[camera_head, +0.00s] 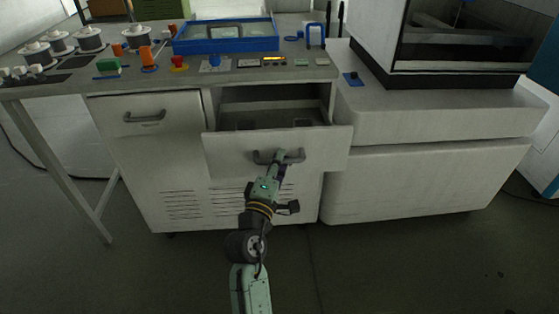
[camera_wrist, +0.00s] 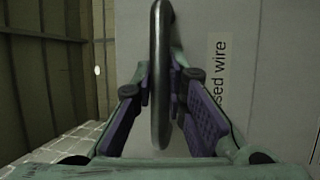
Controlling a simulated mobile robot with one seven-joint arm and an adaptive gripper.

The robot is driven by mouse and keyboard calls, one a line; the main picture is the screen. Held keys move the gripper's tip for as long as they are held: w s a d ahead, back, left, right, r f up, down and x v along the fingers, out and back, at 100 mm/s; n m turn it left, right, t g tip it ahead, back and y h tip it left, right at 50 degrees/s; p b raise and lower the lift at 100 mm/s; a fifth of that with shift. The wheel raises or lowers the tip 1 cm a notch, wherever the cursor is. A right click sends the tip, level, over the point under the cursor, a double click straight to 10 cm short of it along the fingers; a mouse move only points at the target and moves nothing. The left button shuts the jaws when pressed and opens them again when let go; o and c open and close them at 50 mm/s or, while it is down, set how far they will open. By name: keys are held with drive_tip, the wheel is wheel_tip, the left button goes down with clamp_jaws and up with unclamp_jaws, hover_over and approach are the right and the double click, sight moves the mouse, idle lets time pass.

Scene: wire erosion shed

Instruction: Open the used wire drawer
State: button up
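The used wire drawer (camera_head: 225,155) stands pulled out from the right half of the grey cabinet under the bench, with its inside showing from above. Its label (camera_wrist: 218,75) reads "sed wire" in the wrist view, with the first letter hidden. The drawer's dark bar handle (camera_head: 263,157) also shows in the wrist view (camera_wrist: 160,40), running between my fingers. My gripper (camera_head: 283,158) is at the handle, and it shows in the wrist view (camera_wrist: 163,95) with a purple-padded finger on each side of the bar, closed in close to it.
A second drawer (camera_head: 140,118) with a handle is shut at the left. A blue-rimmed tray (camera_head: 225,45), a red button (camera_head: 179,63) and several spools (camera_head: 90,39) are on the bench top. A large white machine (camera_head: 420,170) stands close at the right. Floor in front is clear.

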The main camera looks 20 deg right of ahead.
drive_tip(key=shift+o, duration=0.7)
drive_tip(key=v, duration=0.7)
drive_tip(key=shift+s, duration=0.2)
drive_tip(key=shift+a, duration=0.1)
